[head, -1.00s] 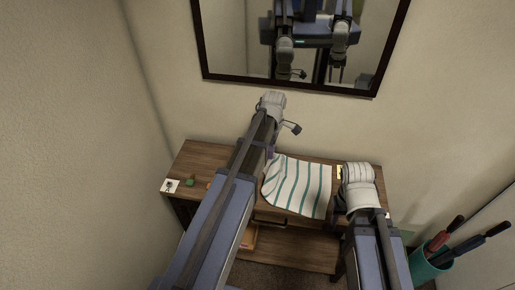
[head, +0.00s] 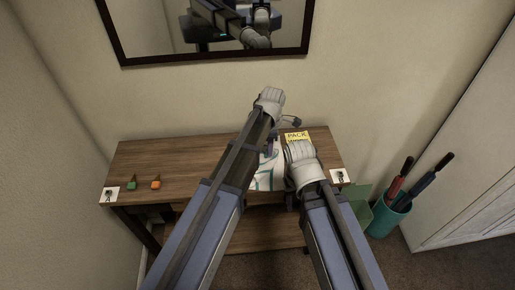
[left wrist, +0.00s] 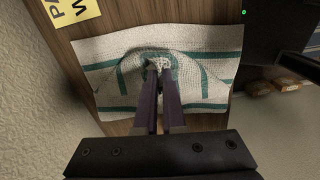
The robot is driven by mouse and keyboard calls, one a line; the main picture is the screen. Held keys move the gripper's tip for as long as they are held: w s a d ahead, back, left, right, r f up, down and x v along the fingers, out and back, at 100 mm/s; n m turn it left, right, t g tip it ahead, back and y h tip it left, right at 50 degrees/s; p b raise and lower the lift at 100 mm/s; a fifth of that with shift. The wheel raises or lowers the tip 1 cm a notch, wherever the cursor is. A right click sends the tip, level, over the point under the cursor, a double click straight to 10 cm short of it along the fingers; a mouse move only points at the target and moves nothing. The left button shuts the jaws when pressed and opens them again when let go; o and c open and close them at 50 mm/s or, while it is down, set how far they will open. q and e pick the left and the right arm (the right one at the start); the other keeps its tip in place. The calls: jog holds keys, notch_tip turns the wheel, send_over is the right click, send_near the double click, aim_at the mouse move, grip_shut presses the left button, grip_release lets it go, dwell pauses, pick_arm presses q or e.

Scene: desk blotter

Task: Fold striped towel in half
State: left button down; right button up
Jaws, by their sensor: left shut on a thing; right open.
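The striped towel (head: 268,175), white with teal stripes, lies on the wooden table, mostly hidden behind my arms in the head view. In the left wrist view the towel (left wrist: 205,45) is spread out, with a raised hump where it is pinched. My left gripper (head: 270,146) is shut on the towel; its fingertips (left wrist: 158,68) meet at the hump. My right gripper (head: 290,200) is open, low near the table's front edge at the towel's right side; its fingers are hardly visible.
A yellow note (head: 296,136) lies behind the towel. A green block (head: 132,184) and an orange block (head: 155,184) sit at the left of the table (head: 180,158), whose left half is mostly clear. A teal bin (head: 388,214) with umbrellas stands on the floor at right.

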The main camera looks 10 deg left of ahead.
pick_arm(q)
jog(key=shift+w+d+f+b, duration=0.2)
jog(key=shift+d+f+b, duration=0.8)
jog(key=shift+d+f, duration=0.4)
jog(key=shift+a+f, duration=0.1)
jog(key=shift+a, duration=0.05)
pick_arm(e)
notch_tip(320, 180, down, 3)
jog(key=shift+r, duration=0.1)
pick_arm(q)
grip_release()
jog(key=d, duration=0.5)
jog(key=shift+w+d, duration=0.1)
jog(key=shift+w, duration=0.25)
notch_tip(320, 180, up, 9)
jog(key=p, duration=0.9)
pick_arm(e)
notch_tip(320, 180, up, 9)
